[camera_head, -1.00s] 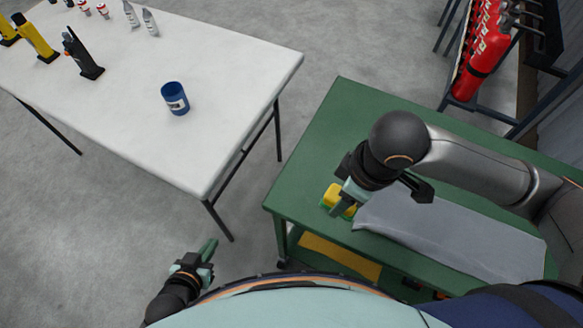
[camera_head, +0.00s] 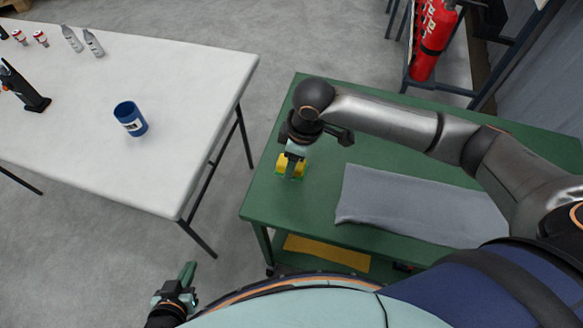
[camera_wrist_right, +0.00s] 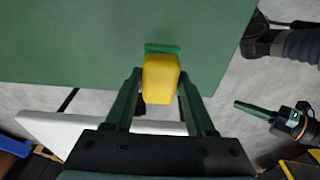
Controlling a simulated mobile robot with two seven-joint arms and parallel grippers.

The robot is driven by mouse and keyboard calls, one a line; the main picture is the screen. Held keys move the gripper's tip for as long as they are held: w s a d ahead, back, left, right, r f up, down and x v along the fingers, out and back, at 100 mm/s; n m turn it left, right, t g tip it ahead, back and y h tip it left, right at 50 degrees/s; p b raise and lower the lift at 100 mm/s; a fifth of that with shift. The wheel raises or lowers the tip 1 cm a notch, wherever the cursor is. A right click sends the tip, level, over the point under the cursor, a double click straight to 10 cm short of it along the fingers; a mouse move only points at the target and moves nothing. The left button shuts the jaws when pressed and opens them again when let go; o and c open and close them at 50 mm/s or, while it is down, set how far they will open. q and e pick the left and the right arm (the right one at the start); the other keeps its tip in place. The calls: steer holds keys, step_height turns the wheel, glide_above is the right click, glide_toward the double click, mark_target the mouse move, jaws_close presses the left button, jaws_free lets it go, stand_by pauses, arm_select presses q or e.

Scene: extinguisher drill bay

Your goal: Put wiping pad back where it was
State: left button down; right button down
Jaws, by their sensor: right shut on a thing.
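The wiping pad (camera_head: 283,162) is a small yellow block with a green underside. My right gripper (camera_head: 291,172) is shut on it, above the left part of the green cart top (camera_head: 320,200). In the right wrist view the pad (camera_wrist_right: 161,78) sits between the two fingers, its green side facing the cart top. I cannot tell whether it touches the surface. My left gripper (camera_head: 187,275) is low at the left, over the floor, with its fingers close together and nothing visible in them.
A grey cloth (camera_head: 420,205) lies on the cart top, right of the pad. The cart top around the pad is bare. A white table (camera_head: 180,90) with a blue cup (camera_head: 130,118) and several bottles stands left, across a floor gap. A red extinguisher (camera_head: 433,40) stands behind.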

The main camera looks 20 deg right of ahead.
steer(key=shift+w+f, duration=0.3)
steer(key=shift+f, duration=1.7)
steer(key=shift+f, duration=0.1)
steer(key=shift+c, duration=1.2)
jaws_free()
steer(key=r, duration=0.4)
steer(key=d+r+p, duration=0.1)
steer(key=r, duration=0.3)
steer(key=s+r, duration=0.1)
steer(key=r, duration=0.3)
steer(key=shift+d, duration=0.3)
